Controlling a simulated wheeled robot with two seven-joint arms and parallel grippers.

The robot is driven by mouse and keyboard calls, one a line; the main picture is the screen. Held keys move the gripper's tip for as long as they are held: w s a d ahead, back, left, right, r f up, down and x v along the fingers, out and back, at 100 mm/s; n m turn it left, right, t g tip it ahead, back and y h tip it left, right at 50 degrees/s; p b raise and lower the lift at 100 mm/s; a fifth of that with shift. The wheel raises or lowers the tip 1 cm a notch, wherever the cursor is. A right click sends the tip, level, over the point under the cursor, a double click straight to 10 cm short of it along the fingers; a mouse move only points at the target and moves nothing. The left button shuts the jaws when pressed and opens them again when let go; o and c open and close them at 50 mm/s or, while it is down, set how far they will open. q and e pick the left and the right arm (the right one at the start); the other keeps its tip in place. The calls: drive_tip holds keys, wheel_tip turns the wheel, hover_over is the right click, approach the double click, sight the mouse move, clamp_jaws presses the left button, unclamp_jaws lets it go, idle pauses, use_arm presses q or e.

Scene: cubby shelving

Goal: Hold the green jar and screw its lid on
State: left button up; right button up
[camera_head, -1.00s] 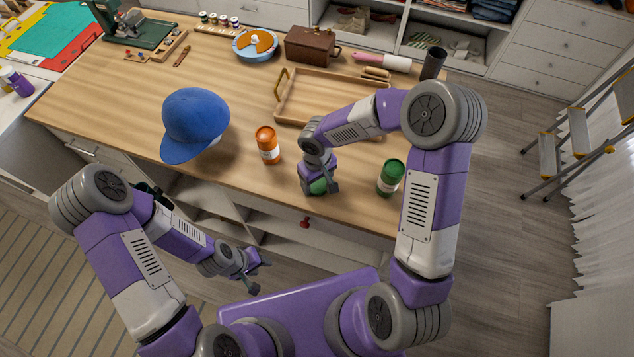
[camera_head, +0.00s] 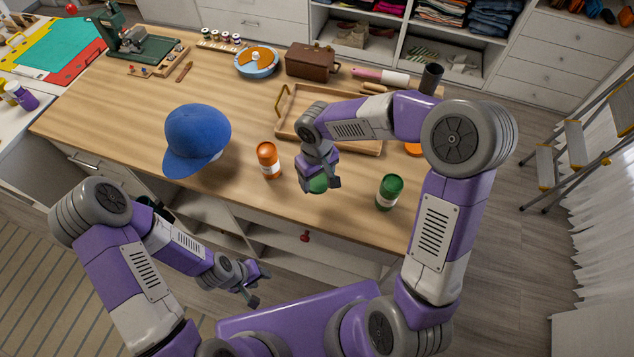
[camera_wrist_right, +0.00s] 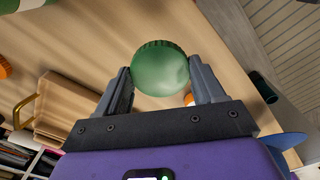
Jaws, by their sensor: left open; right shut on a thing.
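The green jar (camera_head: 389,193) with a white label stands upright on the wooden table near its front right edge. My right gripper (camera_head: 319,184) is shut on the round green lid (camera_head: 317,184), left of the jar and apart from it. In the right wrist view the ribbed-edged lid (camera_wrist_right: 162,68) sits between the fingertips of my right gripper (camera_wrist_right: 160,72). Part of the jar (camera_wrist_right: 38,4) shows at the top left there. My left gripper (camera_head: 252,284) is open and empty in front of the table, low and left of the jar.
An orange jar (camera_head: 268,160) and a blue cap (camera_head: 197,136) are left of my right gripper. A wooden tray (camera_head: 283,128) lies behind it. Bare table (camera_head: 345,215) lies around the green jar.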

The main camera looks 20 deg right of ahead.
drive_tip(key=shift+r, duration=0.15)
drive_tip(key=d+f+m+b, duration=0.1)
drive_tip(key=f, duration=0.1)
drive_tip(key=s+d+f+m+b, duration=0.1)
drive_tip(key=d+f, duration=0.1)
drive_tip(key=f, duration=0.1)
drive_tip(key=d+f+m+b, duration=0.1)
drive_tip(key=d+f+m, duration=0.1)
drive_tip(key=f, duration=0.1)
drive_tip(key=shift+s+d+f, duration=0.1)
drive_tip(key=shift+s+d, duration=0.1)
drive_tip(key=shift+s, duration=0.15)
drive_tip(key=shift+a, duration=0.1)
